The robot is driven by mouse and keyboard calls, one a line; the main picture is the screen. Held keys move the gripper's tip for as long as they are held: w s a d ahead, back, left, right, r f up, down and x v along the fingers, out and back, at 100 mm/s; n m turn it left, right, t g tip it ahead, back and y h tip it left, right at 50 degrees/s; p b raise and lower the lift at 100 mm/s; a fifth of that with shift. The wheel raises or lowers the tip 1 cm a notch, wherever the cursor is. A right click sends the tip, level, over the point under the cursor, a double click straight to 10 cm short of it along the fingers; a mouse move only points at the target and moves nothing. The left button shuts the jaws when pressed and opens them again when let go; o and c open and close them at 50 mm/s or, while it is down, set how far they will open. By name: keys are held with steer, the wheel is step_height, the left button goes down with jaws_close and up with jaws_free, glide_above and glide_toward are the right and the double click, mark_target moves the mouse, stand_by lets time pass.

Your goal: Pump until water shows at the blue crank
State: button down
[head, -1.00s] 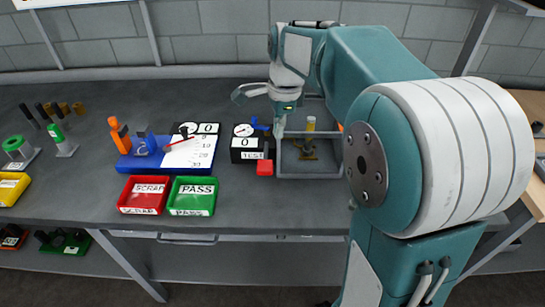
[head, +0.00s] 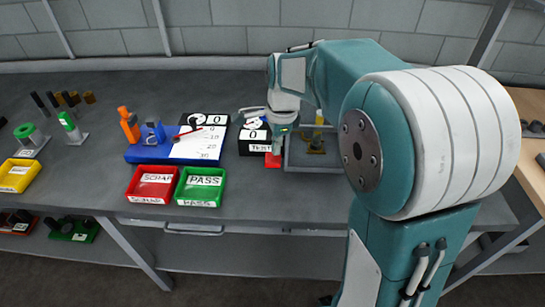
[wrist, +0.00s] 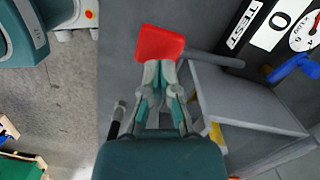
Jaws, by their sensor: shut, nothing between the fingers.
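The black test box (head: 254,149), marked TEST with a 0 plate and a round dial, stands on the bench left of a grey tray (head: 330,169). Its red lever pad (head: 273,161) sticks out at the front and shows flat red in the wrist view (wrist: 160,43). The blue crank (wrist: 293,68) is at the right edge of the wrist view; in the head view my gripper mostly hides it. My gripper (head: 280,150) is shut and empty, its fingertips at the near edge of the red pad in the wrist view. I cannot tell whether they touch.
A brass fitting (head: 316,146) stands in the grey tray close right of my gripper. A red SCRAP tray (head: 153,184) and a green PASS tray (head: 201,186) lie to the left. A blue fixture with a white chart (head: 198,146) stands behind them.

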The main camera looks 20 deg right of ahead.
steer(key=shift+f, duration=0.5)
steer(key=shift+f, duration=2.2)
steer(key=shift+d+r, duration=0.25)
steer(key=shift+d, duration=0.55)
steer(key=shift+d+r, duration=0.25)
steer(key=shift+d, duration=0.5)
step_height(320, 180, up, 12)
glide_above(276, 157)
steer(key=d, duration=0.4)
steer(key=shift+w+d+f, duration=0.1)
steer(key=shift+w+d, duration=0.05)
steer(key=shift+w, duration=0.1)
